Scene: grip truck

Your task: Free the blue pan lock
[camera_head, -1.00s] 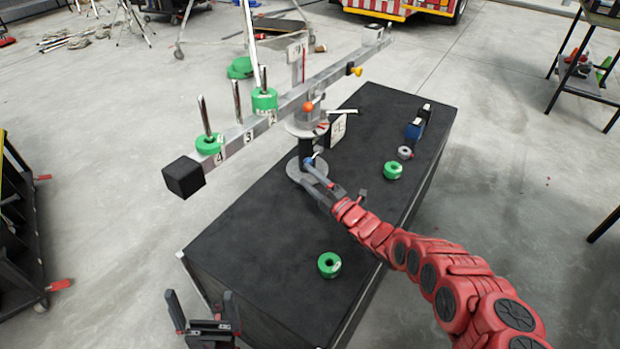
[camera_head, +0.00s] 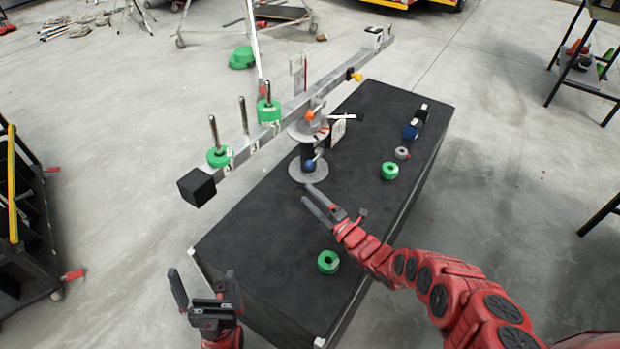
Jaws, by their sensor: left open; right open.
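The camera head rig (camera_head: 309,130) stands on a black table, with a long grey beam across its top. The blue pan lock (camera_head: 310,165) is a small blue knob low on the rig's column, just above the round grey base (camera_head: 305,176). My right gripper (camera_head: 314,203) is open and empty, in front of the base and a little below the blue knob, apart from it. My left gripper (camera_head: 204,281) is open and empty at the lower left, off the table's near corner. An orange knob (camera_head: 309,115) sits higher up on the rig.
The black table (camera_head: 260,245) carries green ring weights (camera_head: 328,262) and (camera_head: 390,170), a grey ring (camera_head: 402,153) and a dark blue item (camera_head: 411,131). More green weights (camera_head: 219,156) sit on the beam's pegs. A black block (camera_head: 197,187) ends the beam.

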